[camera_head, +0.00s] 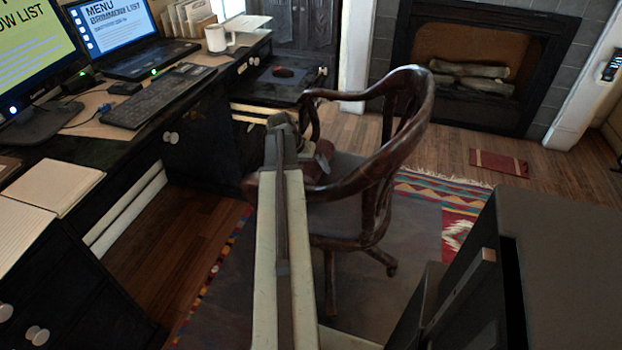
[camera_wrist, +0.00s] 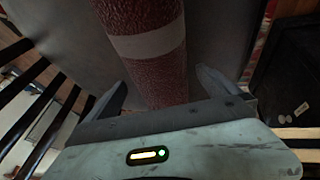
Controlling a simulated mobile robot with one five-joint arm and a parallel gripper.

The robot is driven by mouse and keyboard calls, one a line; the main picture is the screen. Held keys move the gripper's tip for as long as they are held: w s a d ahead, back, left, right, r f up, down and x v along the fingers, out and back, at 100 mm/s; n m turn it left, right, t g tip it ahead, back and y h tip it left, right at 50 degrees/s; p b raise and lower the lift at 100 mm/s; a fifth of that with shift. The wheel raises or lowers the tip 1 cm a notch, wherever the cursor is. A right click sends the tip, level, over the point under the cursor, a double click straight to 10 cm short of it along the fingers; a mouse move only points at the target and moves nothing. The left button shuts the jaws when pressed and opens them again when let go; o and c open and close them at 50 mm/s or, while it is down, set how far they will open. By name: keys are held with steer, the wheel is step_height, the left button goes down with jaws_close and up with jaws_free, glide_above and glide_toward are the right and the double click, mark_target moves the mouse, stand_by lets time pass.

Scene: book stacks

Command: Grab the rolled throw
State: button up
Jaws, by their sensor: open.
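The rolled throw is a dark red textured roll (camera_wrist: 150,75) with a pale band, running from the top of the wrist view down toward my gripper. In the head view a small part of the red roll (camera_head: 319,165) shows on the wooden chair's seat (camera_head: 345,172), partly hidden behind my arm. My gripper (camera_wrist: 162,80) is open, with one finger to each side of the roll's near end. I cannot tell whether the fingers are level with the roll or above it. In the head view my gripper (camera_head: 298,143) is over the seat.
The chair's curved wooden back (camera_head: 408,130) and armrest stand close to the right of my arm. A dark desk (camera_head: 80,142) with screens, a keyboard (camera_head: 158,95) and a mug (camera_head: 217,38) runs along the left. A dark box-like unit (camera_head: 560,260) is at the right front.

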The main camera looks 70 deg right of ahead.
steer(key=shift+s+d+f, duration=0.1)
steer(key=shift+d+f, duration=0.05)
steer(key=shift+f, duration=0.45)
steer(key=shift+r, duration=0.2)
steer(key=c, duration=1.7)
step_height(320, 180, up, 10)
steer(key=p, duration=1)
steer(key=shift+r+p, duration=0.2)
steer(key=shift+p, duration=0.1)
